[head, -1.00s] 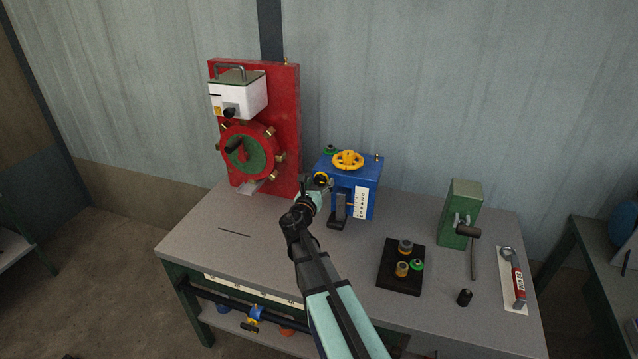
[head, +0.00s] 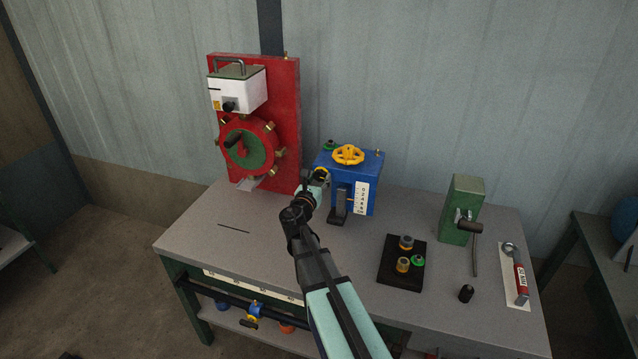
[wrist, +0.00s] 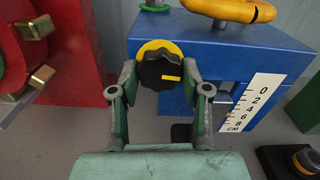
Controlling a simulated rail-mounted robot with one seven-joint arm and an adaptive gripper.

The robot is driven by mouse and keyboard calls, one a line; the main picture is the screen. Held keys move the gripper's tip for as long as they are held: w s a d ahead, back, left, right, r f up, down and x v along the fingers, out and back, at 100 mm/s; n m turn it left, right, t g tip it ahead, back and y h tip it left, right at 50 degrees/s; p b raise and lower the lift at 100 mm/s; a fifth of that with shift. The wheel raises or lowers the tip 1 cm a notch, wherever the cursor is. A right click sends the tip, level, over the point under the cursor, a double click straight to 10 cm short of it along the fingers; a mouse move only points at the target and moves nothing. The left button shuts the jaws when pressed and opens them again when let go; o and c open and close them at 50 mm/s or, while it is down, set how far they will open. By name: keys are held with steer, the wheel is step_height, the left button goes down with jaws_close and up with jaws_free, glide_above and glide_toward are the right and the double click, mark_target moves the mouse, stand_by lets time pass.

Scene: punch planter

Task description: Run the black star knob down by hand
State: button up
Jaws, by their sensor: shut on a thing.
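The black star knob (wrist: 160,71) sits on a yellow round collar (wrist: 149,47) on the front of the blue box (wrist: 227,52). A yellow mark shows on the knob's face. My gripper (wrist: 160,76) has one finger on each side of the knob and is shut on it. In the head view my gripper (head: 318,180) reaches the left front of the blue box (head: 369,170) and hides most of the knob. A white scale in CM (wrist: 251,101) is on the box front, right of my gripper.
A yellow handwheel (head: 348,155) tops the blue box. A red panel with a red wheel (head: 248,146) stands close on the left. A black tray of fittings (head: 389,276) and a green block with a crank (head: 464,207) stand right. The bench's left front is mostly clear.

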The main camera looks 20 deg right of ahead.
steer(key=m+b, duration=0.1)
steer(key=b, duration=0.1)
steer(key=m+b, duration=0.2)
steer(key=b, duration=0.1)
steer(key=m+b, duration=0.2)
steer(key=shift+w+f, duration=0.1)
steer(key=shift+f, duration=0.2)
steer(key=m+b, duration=0.4)
steer(key=b, duration=0.1)
steer(key=shift+a+r+b, duration=0.1)
steer(key=shift+b, duration=0.25)
steer(key=shift+r+m+b, duration=0.25)
steer(key=shift+m+b, duration=0.95)
steer(key=shift+b, duration=0.05)
steer(key=o, duration=1.1)
steer(key=shift+o, duration=0.2)
steer(key=v, duration=1.2)
